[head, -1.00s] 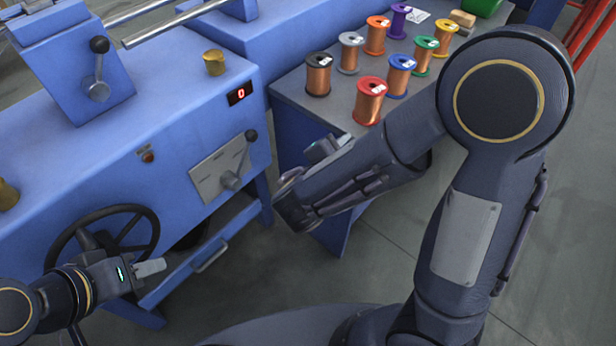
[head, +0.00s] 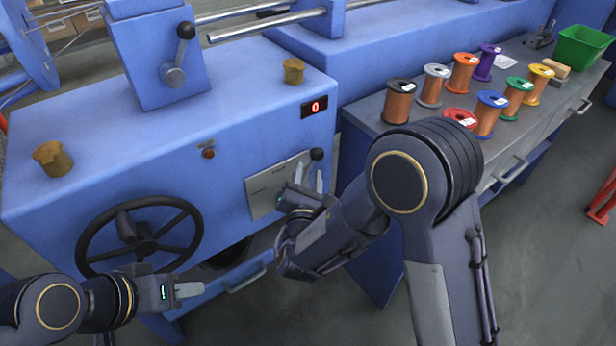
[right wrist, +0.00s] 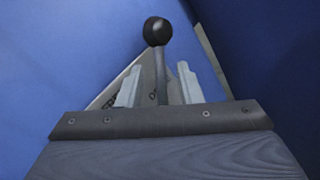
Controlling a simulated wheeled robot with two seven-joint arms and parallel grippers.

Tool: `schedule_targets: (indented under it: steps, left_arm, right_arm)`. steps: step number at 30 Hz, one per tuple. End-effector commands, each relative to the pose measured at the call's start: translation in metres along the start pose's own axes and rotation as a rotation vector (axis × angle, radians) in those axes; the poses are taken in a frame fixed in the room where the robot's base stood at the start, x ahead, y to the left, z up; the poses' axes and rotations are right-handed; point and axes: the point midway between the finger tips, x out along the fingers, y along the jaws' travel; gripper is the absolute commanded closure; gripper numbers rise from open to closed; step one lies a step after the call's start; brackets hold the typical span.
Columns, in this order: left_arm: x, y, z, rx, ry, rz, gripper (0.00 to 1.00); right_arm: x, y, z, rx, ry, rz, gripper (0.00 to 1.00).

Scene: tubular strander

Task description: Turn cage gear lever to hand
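The gear lever has a black ball knob (head: 317,154) and stands at a pale plate (head: 268,187) on the front of the blue machine. In the right wrist view its knob (right wrist: 156,31) rises above the fingertips. My right gripper (head: 308,180) is at the lever. In the right wrist view my right gripper (right wrist: 160,86) is open, with the lever's rod between its two fingers and gaps visible beside it. The lever's base is hidden. My left gripper (head: 188,290) is below the handwheel, away from the lever; its finger gap cannot be made out.
A black handwheel (head: 140,236) is on the machine's front, left of the plate. Another black-knobbed lever (head: 185,32) is on the upper housing. A red display (head: 315,107) reads 0. A grey bench (head: 352,108) with several wire spools is at the right.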

Motion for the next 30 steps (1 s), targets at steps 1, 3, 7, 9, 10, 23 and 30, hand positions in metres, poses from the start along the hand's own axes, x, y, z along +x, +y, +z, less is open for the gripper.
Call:
schedule_targets:
  steps: [1, 3, 7, 9, 10, 23, 30]
  left_arm:
    - [0.0004, -0.0002, 0.0002, 0.000, 0.000, 0.000, 0.64]
    - [0.0004, -0.0002, 0.0002, 0.000, 0.000, 0.000, 0.64]
    - [0.0003, -0.0001, 0.0002, 0.000, 0.000, 0.000, 0.64]
    - [0.0003, -0.0001, 0.0002, 0.000, 0.000, 0.000, 0.64]
    - [0.0003, -0.0001, 0.0002, 0.000, 0.000, 0.000, 0.64]
    - [0.0003, -0.0001, 0.0002, 0.000, 0.000, 0.000, 0.64]
    - [0.0028, -0.0013, 0.0014, 0.000, 0.000, 0.000, 0.64]
  right_arm:
    - [0.0021, -0.0002, 0.0002, 0.000, -0.001, 0.000, 0.68]
    - [0.0031, 0.0000, 0.0004, -0.001, -0.001, 0.000, 0.68]
    - [0.0031, 0.0000, 0.0004, -0.001, 0.000, 0.000, 0.68]
    - [0.0030, -0.0001, 0.0004, -0.001, 0.000, 0.000, 0.70]
    - [0.0029, -0.0001, 0.0003, 0.000, 0.000, 0.000, 0.74]
    - [0.0027, -0.0003, 0.0002, 0.000, 0.000, -0.001, 1.00]
    - [0.0016, 0.0078, -0.0048, -0.016, -0.011, 0.007, 1.00]
